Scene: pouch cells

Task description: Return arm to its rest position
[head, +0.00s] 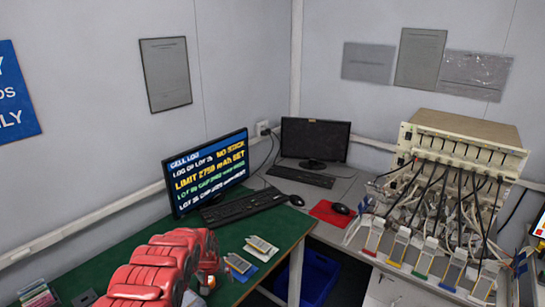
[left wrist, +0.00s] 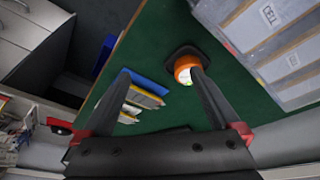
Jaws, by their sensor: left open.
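My left gripper (left wrist: 160,74) shows in the left wrist view with its two dark fingers spread apart. Nothing is held between them, and green table top shows in the gap. In the head view, red ribbed shapes fill the lower left, and I cannot make out the fingertips there. Below the fingers, an orange round object (left wrist: 184,68) on a dark base lies near the right finger. Pouch cells (left wrist: 143,97) with a blue sheet (left wrist: 148,84) lie near the left finger. My right gripper is not in view.
The green table (head: 120,247) carries a monitor (head: 208,172), a keyboard (head: 243,206) and pouch cells (head: 240,263). Labelled boxes (left wrist: 262,40) stand close to the right finger. A cabled rack (head: 465,150) stands at the right. A blue bin (head: 318,278) is below the table edge.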

